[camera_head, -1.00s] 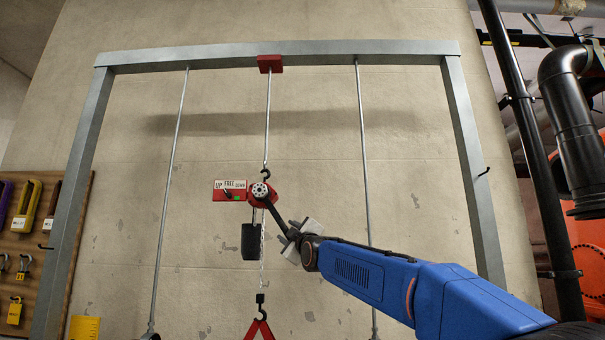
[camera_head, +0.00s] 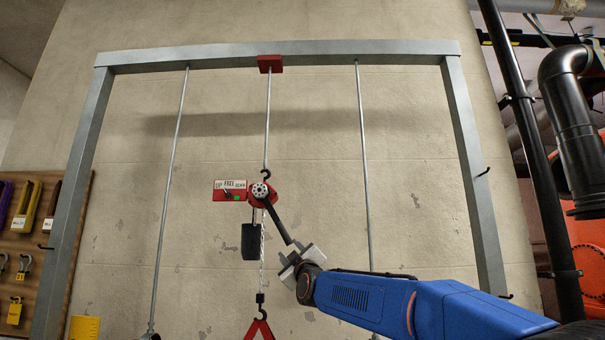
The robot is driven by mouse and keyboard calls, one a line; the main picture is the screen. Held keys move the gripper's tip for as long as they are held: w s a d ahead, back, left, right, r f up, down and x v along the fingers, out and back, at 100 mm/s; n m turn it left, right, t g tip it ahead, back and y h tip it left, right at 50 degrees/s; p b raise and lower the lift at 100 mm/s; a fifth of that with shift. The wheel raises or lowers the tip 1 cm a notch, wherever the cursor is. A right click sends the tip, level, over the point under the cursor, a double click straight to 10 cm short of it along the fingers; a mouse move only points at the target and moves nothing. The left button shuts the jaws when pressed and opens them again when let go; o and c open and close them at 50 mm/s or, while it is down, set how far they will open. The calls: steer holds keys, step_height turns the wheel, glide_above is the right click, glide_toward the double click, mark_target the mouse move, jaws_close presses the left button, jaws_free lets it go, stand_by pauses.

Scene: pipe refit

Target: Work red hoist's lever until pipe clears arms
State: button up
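The red hoist (camera_head: 262,194) hangs from the frame's top beam at the picture's middle. Its dark lever (camera_head: 276,222) slants down to the right. My gripper (camera_head: 299,257) is at the lever's lower end, its pale fingers spread apart; the lever's end shows just at or before them, and contact is unclear. A chain (camera_head: 262,270) runs down to a dark hook block and a red sling (camera_head: 259,329), cut by the lower edge. The pipe and arms are not in view.
A grey steel frame (camera_head: 277,53) stands around the hoist. Thin rods (camera_head: 172,180) hang on both sides of it. A black weight-like block (camera_head: 251,241) hangs under the hoist. A tool board (camera_head: 32,245) is at left, and dark piping (camera_head: 575,130) at right.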

steer(key=shift+f+m, duration=0.4)
steer(key=shift+f, duration=0.35)
steer(key=shift+a+f+m+t+h, duration=0.25)
steer(key=shift+f+m, duration=0.1)
steer(key=shift+f, duration=0.3)
steer(key=shift+a+f+m+t+h, duration=0.15)
steer(key=shift+f+m+h, duration=0.15)
steer(key=shift+f, duration=0.3)
steer(key=shift+a+f+m+t+h, duration=0.25)
steer(key=shift+f+m, duration=0.1)
steer(key=shift+f, duration=0.3)
steer(key=shift+w+a+f+m+t+h, duration=0.1)
steer(key=shift+a+f+m+h, duration=0.1)
steer(key=shift+a+f+m, duration=0.3)
steer(key=shift+s+a+f+m+t+h, duration=0.1)
steer(key=shift+a+f+m+h, duration=0.15)
steer(key=shift+f, duration=0.4)
steer(key=shift+w+a+f+m+t+h, duration=0.15)
steer(key=shift+a+f+m, duration=0.1)
steer(key=shift+f+m, duration=0.25)
steer(key=a+f+m+h, duration=0.1)
steer(key=a+f+m, duration=0.1)
steer(key=a, duration=0.1)
steer(key=shift+f+h, duration=0.3)
steer(key=shift+f, duration=0.1)
